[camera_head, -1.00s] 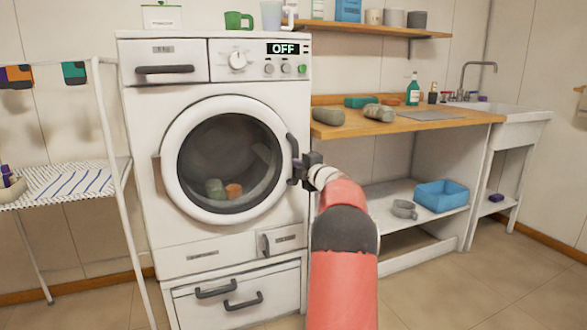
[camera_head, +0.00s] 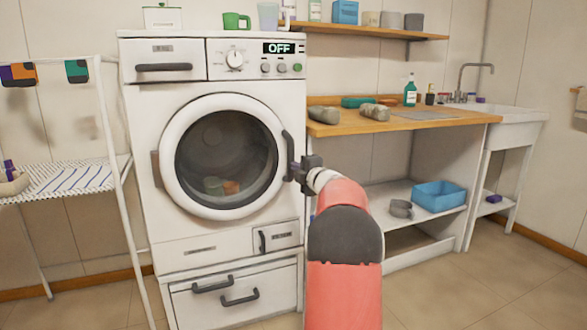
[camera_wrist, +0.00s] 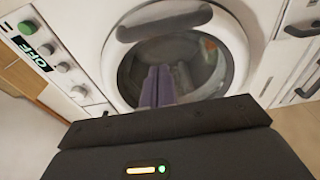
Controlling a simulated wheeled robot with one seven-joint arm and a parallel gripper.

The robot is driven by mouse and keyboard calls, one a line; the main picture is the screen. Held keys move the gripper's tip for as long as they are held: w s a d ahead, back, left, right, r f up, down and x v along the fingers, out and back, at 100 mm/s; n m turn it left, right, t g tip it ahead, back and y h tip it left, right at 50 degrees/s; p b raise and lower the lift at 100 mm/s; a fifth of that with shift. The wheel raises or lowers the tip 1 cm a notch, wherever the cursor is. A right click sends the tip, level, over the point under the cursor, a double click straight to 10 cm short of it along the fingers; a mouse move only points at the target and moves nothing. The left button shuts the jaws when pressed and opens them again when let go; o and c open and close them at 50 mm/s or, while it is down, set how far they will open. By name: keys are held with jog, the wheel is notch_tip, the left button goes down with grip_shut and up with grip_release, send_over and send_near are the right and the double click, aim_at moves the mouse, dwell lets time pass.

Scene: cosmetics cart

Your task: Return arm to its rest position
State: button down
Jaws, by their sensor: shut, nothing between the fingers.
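My gripper (camera_head: 296,170) is at the right side of the washing machine (camera_head: 140,115), close to the dark door handle (camera_head: 288,152). In the wrist view its purple fingers (camera_wrist: 157,87) are together and empty, pointing at the round door (camera_wrist: 232,45). The wrist view shows the dark door handle (camera_wrist: 165,22) beyond the fingertips, apart from them as far as I can see. The door looks closed, with green and orange items (camera_head: 215,185) behind its glass. My red and dark arm reaches up from the bottom of the head view.
A wooden counter (camera_head: 460,128) with a lower shelf holding a blue basket (camera_head: 440,194) stands to the right. A drying rack (camera_head: 108,120) stands to the left. Drawers (camera_head: 270,275) lie below the washer. The floor at right (camera_head: 450,285) is clear.

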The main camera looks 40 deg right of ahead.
jog(key=s, duration=0.7)
jog(key=s+a+r+m+g+h, duration=0.2)
jog(key=a+m, duration=0.3)
jog(key=a, duration=0.4)
jog(key=s+a+r+m+g+h, duration=0.1)
jog(key=s+a+r+m+h, duration=0.1)
jog(key=a+m, duration=0.45)
jog(key=s+a+f+m+g+y, duration=0.1)
jog(key=s+a+f+g+y, duration=0.1)
jog(key=s+a+f, duration=0.4)
jog(key=s+a+f+m+g+y, duration=0.2)
jog(key=s+a+f+g, duration=0.2)
jog(key=s+a, duration=0.7)
jog(key=s+a+f+m+g+y, duration=0.1)
jog(key=s+a+f+g+y, duration=0.2)
jog(key=s+a+f, duration=0.5)
jog(key=s+a, duration=0.1)
jog(key=a, duration=0.2)
jog(key=shift+s+a+f+b, duration=0.15)
jog(key=shift+s+f+b, duration=0.2)
jog(key=shift+f+b, duration=0.05)
